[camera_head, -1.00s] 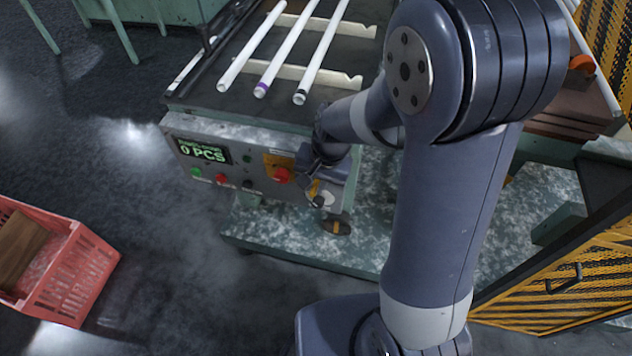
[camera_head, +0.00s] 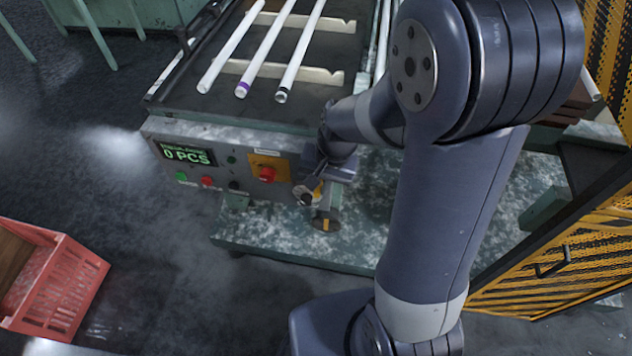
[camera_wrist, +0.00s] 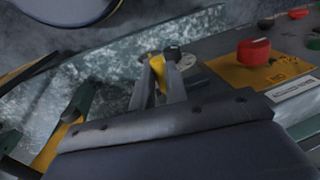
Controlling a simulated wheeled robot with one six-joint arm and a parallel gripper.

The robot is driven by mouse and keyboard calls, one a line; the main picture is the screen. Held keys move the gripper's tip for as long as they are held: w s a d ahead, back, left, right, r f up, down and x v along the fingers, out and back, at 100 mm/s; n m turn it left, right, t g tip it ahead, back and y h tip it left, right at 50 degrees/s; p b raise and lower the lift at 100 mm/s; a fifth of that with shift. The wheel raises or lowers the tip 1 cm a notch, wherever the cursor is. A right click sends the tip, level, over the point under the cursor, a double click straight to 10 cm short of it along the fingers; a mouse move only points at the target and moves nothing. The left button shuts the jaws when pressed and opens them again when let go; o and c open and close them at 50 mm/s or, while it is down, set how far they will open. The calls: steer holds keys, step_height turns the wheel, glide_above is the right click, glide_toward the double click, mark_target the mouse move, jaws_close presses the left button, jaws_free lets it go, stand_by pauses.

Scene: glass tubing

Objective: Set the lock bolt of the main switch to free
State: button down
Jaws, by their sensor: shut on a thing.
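My gripper (camera_head: 312,192) is at the lower right of the grey control panel's front. In the wrist view, its two fingers (camera_wrist: 162,82) are closed around a small yellow piece (camera_wrist: 157,64), which looks like the lock bolt. A dark round end (camera_wrist: 172,53) shows just beyond it. A pale round part (camera_wrist: 190,66), possibly the main switch, sits on the panel to the right of the fingers and is partly hidden by them. In the head view my gripper and wrist cover most of this spot. The bolt's exact position cannot be told.
A red knob (camera_head: 267,174) on a yellow plate is close beside my gripper; it also shows in the wrist view (camera_wrist: 253,52). A lit display (camera_head: 187,154) and small buttons are farther left. Glass tubes (camera_head: 262,48) lie above. A yellow-black mesh guard (camera_head: 560,265) stands right, a red crate (camera_head: 62,290) left.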

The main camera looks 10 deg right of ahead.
steer(key=c, duration=1.4)
jaws_free()
steer(key=shift+r, duration=0.1)
step_height(320, 180, up, 10)
steer(key=d+p, duration=0.1)
steer(key=d, duration=0.1)
steer(key=shift+s+r, duration=0.2)
steer(key=shift+s, duration=0.15)
steer(key=f, duration=0.3)
steer(key=a+f, duration=0.1)
steer(key=f, duration=0.3)
steer(key=a+f+b, duration=0.1)
steer(key=f, duration=0.2)
steer(key=shift+w+f, duration=0.35)
steer(key=shift+f, duration=0.05)
steer(key=shift+w+a+r, duration=0.1)
steer(key=shift+w+a, duration=0.05)
steer(key=shift+a, duration=0.15)
